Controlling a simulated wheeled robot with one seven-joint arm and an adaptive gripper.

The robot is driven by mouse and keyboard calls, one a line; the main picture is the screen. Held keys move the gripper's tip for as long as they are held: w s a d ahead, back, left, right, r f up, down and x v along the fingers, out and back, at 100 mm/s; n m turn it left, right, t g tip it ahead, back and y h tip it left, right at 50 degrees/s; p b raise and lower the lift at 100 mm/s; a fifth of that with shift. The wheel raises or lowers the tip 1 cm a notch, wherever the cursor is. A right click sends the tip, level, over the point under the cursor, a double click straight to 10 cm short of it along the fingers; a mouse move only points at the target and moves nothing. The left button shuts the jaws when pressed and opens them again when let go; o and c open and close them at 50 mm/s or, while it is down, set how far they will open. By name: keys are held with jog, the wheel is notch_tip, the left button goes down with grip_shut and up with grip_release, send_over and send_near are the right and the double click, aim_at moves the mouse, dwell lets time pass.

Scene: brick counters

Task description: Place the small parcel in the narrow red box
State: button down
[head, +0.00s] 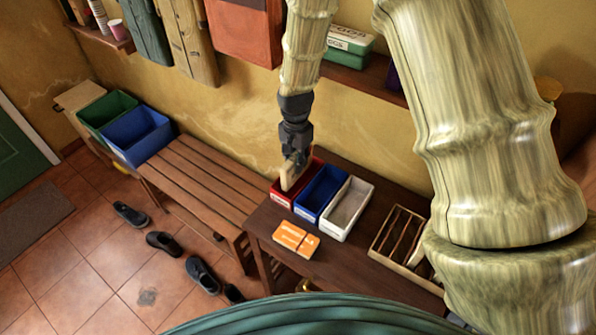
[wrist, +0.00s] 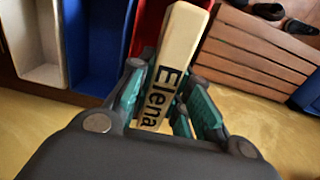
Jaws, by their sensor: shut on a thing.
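The small parcel (head: 289,174) is a tan block. In the wrist view the same parcel (wrist: 176,52) bears the black name "Elena". My gripper (head: 296,160) is shut on its upper end, and the fingers also show on both sides of it in the wrist view (wrist: 165,97). The parcel hangs steeply over the narrow red box (head: 281,196), the leftmost of three boxes on the dark table. The red box also shows behind the parcel in the wrist view (wrist: 147,30). I cannot tell whether its lower end is inside the rim.
A blue box (head: 318,207) and a white box (head: 346,223) stand to the right of the red one. An orange parcel (head: 296,239) lies in front. A slotted wooden rack (head: 385,246) is at the right. A slatted bench (head: 196,183) adjoins on the left.

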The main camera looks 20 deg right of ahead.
jog(key=shift+s, duration=0.35)
jog(key=shift+f, duration=0.2)
notch_tip(320, 180, down, 4)
jog(key=b, duration=0.3)
jog(key=shift+w+r, duration=0.1)
jog(key=shift+r, duration=0.05)
jog(key=shift+w+d, duration=0.15)
jog(key=shift+w, duration=0.05)
jog(key=shift+s+b, duration=0.1)
jog(key=shift+b, duration=0.2)
jog(key=c, duration=1.6)
grip_release()
jog(key=shift+f, duration=0.25)
jog(key=shift+r+b, duration=1.4)
jog(key=shift+r, duration=4.8)
